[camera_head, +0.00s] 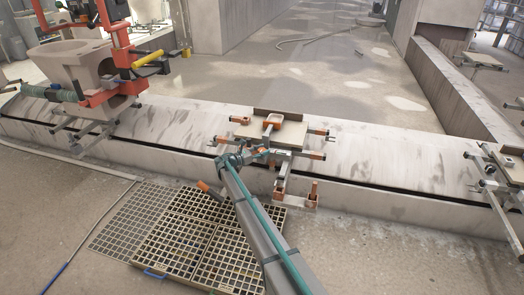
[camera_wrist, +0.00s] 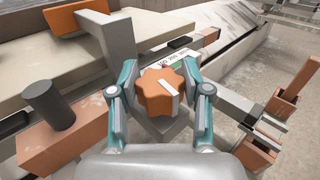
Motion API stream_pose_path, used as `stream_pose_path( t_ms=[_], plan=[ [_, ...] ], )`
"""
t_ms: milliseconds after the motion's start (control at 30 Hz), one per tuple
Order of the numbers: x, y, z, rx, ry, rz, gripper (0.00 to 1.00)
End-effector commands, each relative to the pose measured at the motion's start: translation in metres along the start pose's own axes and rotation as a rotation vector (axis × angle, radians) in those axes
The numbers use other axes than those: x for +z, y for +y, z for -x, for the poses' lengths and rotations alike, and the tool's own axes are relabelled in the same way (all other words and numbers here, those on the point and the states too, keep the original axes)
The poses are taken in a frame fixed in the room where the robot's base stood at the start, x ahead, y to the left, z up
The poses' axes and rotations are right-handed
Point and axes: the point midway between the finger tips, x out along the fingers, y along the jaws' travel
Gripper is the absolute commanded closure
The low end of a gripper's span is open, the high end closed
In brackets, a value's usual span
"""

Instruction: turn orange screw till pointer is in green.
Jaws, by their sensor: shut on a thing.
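The orange screw (camera_wrist: 160,92) is a star-shaped knob with a white bar mark, in the middle of the wrist view. My gripper (camera_wrist: 160,95) has its two teal-and-grey fingers on either side of the knob, shut on it. A small white scale (camera_wrist: 172,57) with numbers and a green part shows just behind the knob. The pointer and its place on the scale are too small to tell. In the head view my gripper (camera_head: 255,158) is at the front of the carousel carriage (camera_head: 285,133), and the knob is mostly hidden there.
An orange block with a dark peg (camera_wrist: 62,135) is left of my gripper. An orange bracket (camera_wrist: 285,100) stands at the right. A large grey vessel with an orange clamp (camera_head: 85,65) sits on the rail at the left. Floor gratings (camera_head: 195,232) lie in front.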

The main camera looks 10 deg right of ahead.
Motion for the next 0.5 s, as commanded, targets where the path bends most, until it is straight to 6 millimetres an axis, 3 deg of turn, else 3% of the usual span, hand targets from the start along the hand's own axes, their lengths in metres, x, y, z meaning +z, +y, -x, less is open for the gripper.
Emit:
stream_pose_path(
  t_ms=[267, 300, 433, 500],
  plan=[
    [-0.0005, -0.0006, 0.0000, -0.001, 0.000, 0.000, 0.87],
    [-0.0004, -0.0006, 0.0000, -0.001, 0.000, 0.000, 0.49],
    [-0.0003, -0.0004, 0.0000, 0.000, 0.000, 0.000, 0.27],
    [-0.0003, -0.0003, 0.0000, 0.000, 0.000, 0.000, 0.26]
  ],
)
